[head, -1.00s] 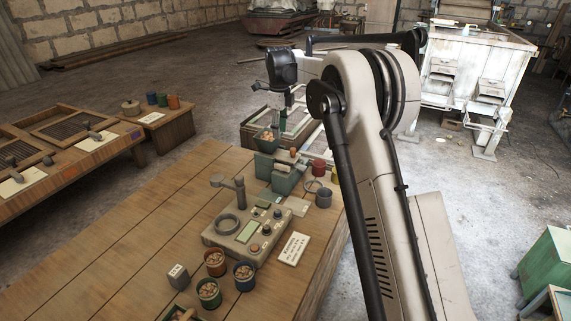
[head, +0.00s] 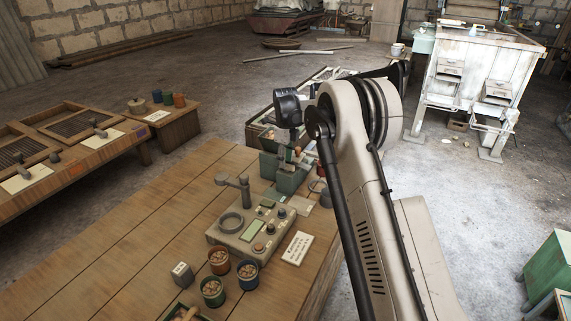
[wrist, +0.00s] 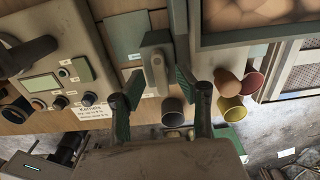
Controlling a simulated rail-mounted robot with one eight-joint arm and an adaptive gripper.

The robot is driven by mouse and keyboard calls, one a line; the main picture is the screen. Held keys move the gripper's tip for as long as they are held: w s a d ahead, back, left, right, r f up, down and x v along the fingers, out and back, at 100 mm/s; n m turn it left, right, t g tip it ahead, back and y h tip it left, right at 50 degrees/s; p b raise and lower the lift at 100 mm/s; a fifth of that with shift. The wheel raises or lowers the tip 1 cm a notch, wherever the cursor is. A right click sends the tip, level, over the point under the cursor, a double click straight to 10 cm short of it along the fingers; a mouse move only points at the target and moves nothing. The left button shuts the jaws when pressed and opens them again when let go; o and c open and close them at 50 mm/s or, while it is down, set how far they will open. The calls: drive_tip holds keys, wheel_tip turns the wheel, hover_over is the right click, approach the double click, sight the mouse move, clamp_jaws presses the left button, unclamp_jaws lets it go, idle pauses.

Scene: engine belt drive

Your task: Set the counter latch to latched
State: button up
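In the wrist view, a grey upright lever-like piece (wrist: 157,68) on a pale mount lies between my fingertips; it may be the counter latch, but I cannot read its label or tell its setting. My gripper (wrist: 158,84) is open, one teal-tipped finger on each side of that piece. I see no clear contact. In the head view, the green counter machine (head: 288,176) stands at the table's far right end. My gripper is over it there, with the fingertips hard to make out against the machine and partly hidden by my arm.
A grey control panel (head: 251,228) with a display and knobs stands nearer on the wooden table (head: 150,220). Several filled cups stand in front of it, including a blue one (head: 247,275).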

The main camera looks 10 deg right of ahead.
drive_tip(key=shift+f, duration=0.85)
clamp_jaws()
